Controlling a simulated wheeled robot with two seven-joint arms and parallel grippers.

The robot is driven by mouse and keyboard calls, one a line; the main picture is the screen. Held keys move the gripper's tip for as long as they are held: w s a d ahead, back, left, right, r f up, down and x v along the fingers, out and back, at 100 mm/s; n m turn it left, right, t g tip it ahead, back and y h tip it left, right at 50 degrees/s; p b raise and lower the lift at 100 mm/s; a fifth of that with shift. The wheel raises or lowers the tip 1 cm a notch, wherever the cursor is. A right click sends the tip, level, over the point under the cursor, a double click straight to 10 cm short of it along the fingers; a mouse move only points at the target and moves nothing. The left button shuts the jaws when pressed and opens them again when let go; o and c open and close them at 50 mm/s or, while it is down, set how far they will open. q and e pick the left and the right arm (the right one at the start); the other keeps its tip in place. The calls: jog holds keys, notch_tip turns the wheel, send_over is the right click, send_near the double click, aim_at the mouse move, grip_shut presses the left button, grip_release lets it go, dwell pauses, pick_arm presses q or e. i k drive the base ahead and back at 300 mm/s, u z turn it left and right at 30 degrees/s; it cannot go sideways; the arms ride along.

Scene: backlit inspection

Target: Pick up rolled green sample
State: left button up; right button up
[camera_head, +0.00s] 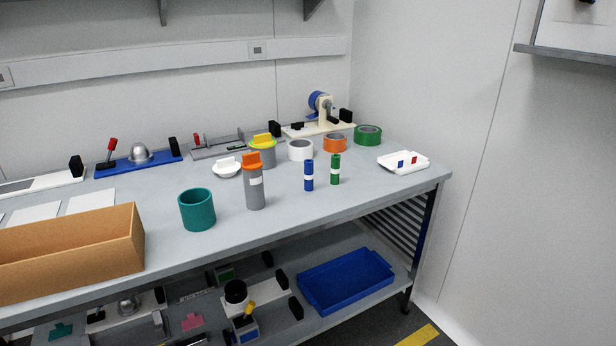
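The rolled green sample (335,169) stands upright on the grey workbench (285,221), with a white band around its middle. A similar rolled blue sample (308,176) with a white band stands upright just to its left, a small gap apart. Neither of my grippers is in the head view, and nothing is touching the green roll.
A grey cylinder with an orange top (254,185) and a teal cup (197,210) stand to the left. Tape rolls, including a green one (367,135), sit behind. A white tray (404,163) lies right. A cardboard box (70,252) occupies the front left.

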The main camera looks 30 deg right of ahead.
aim_at(336, 159)
jog(key=z, duration=2.35)
jog(key=i, duration=2.2)
jog(key=u, duration=3.35)
